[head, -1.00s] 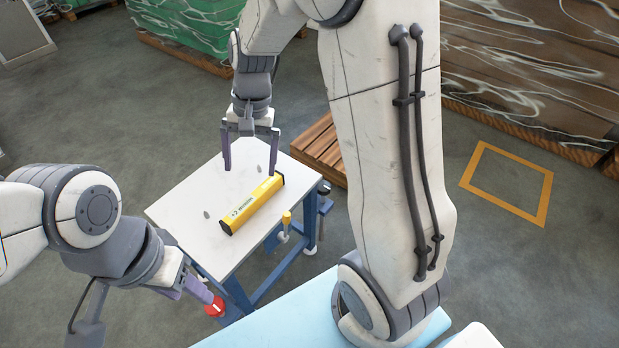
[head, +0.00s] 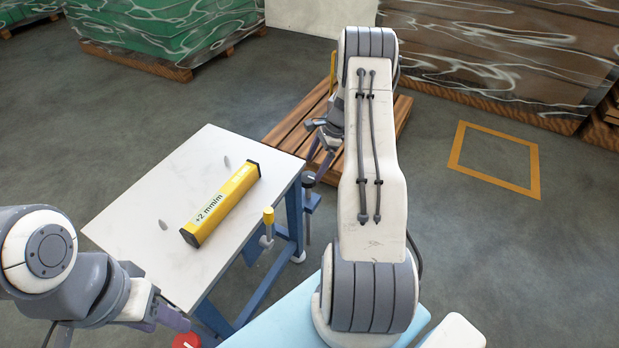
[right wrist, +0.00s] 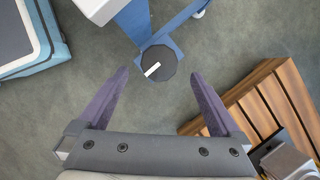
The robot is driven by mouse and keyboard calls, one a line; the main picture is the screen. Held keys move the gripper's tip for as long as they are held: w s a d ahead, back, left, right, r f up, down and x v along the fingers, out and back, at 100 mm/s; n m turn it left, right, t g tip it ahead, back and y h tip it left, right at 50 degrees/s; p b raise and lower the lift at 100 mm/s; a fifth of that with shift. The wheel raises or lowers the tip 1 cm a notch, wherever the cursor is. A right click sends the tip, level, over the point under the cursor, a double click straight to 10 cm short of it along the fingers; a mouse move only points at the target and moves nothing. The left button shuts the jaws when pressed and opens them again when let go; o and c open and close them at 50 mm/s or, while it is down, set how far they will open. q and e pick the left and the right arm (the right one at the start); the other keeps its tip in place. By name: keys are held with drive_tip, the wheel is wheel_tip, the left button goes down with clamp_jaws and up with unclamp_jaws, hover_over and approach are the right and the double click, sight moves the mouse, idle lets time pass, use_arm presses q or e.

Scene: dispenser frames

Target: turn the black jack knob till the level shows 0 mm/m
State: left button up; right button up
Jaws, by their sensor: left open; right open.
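The yellow level (head: 222,203) lies on the white table top (head: 150,190) and its display reads about +2 mm/m. The black jack knob (right wrist: 158,63) carries a white mark and sits on a blue bracket; it also shows in the head view (head: 308,179) at the table's right side. My right gripper (right wrist: 159,75) is open, its fingers either side of the knob in the wrist picture; contact cannot be told. In the head view its arm partly hides it. My left gripper (head: 175,318) is open at the lower left, near a red knob (head: 186,341).
A yellow-topped knob (head: 268,216) stands at the table's near right edge. A wooden pallet (head: 290,130) lies on the floor behind the jack, also close on the right in the wrist view (right wrist: 250,105). Two small grey pieces lie on the table. Floor at the right is open.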

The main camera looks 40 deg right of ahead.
sight(309, 176)
drive_tip(key=b+x, duration=0.1)
drive_tip(key=x, duration=0.4)
drive_tip(key=shift+s, duration=0.1)
drive_tip(key=c, duration=1.3)
